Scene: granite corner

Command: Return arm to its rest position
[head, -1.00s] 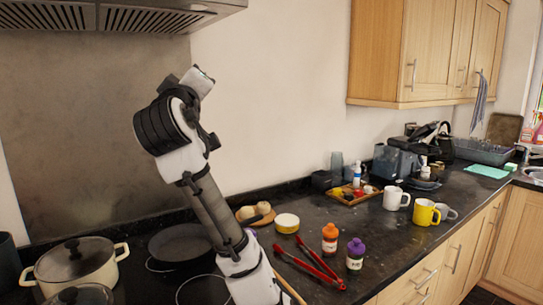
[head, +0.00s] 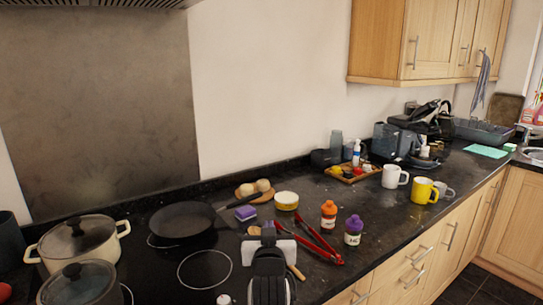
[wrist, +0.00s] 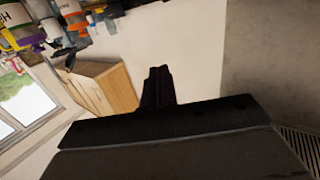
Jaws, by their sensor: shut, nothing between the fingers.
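My arm (head: 268,272) shows low in the head view, folded down at the bottom edge in front of the counter. Its black and white links cover part of the counter edge. In the wrist view my gripper (wrist: 158,85) has its dark fingers together with nothing between them. It points into open air, with the pale wall behind it. I cannot make out the fingertips in the head view.
The hob holds a cream pot (head: 78,242), a second lidded pot (head: 80,285) and a frying pan (head: 180,222).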

